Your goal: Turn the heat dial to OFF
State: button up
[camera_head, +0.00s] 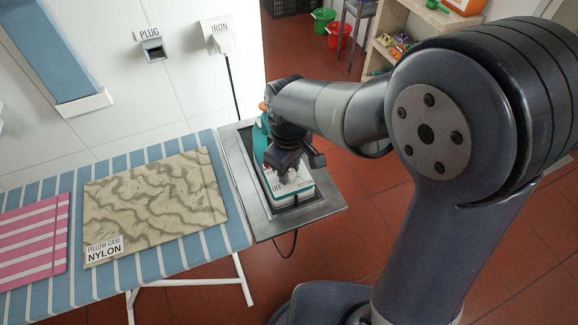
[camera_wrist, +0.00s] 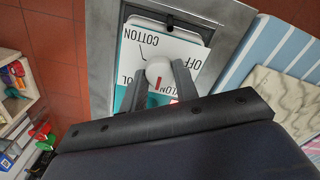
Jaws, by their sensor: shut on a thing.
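The iron (camera_head: 263,150) is teal and white and rests in the grey metal tray at the end of the ironing board. Its heat dial (camera_wrist: 160,70) is a round white knob with a red mark, on a white plate labelled COTTON, OFF, NYLON and a partly hidden word ending in OL. In the wrist view the red mark lies on the lower side of the knob, towards NYLON and away from OFF. My gripper (camera_wrist: 163,84) is shut on the dial, one finger on each side. In the head view my gripper (camera_head: 289,174) reaches down onto the iron and hides most of the dial.
The metal tray (camera_head: 238,180) borders the striped ironing board (camera_head: 232,215), where a tan pillow case (camera_head: 155,200) labelled NYLON and a pink striped cloth (camera_head: 35,240) lie. A black cord runs to the wall socket (camera_head: 221,42) marked IRON. A shelf stands at the back right.

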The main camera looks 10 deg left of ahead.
jog(key=n, duration=0.5)
jog(key=shift+n, duration=0.3)
jog(key=n, duration=0.4)
jog(key=shift+n, duration=0.3)
jog(key=n, duration=0.5)
jog(key=shift+p, duration=0.3)
jog(key=n, duration=0.5)
jog(key=shift+n, duration=0.3)
jog(key=o, duration=1)
notch_tip(320, 180, up, 11)
jog(key=shift+f, duration=0.1)
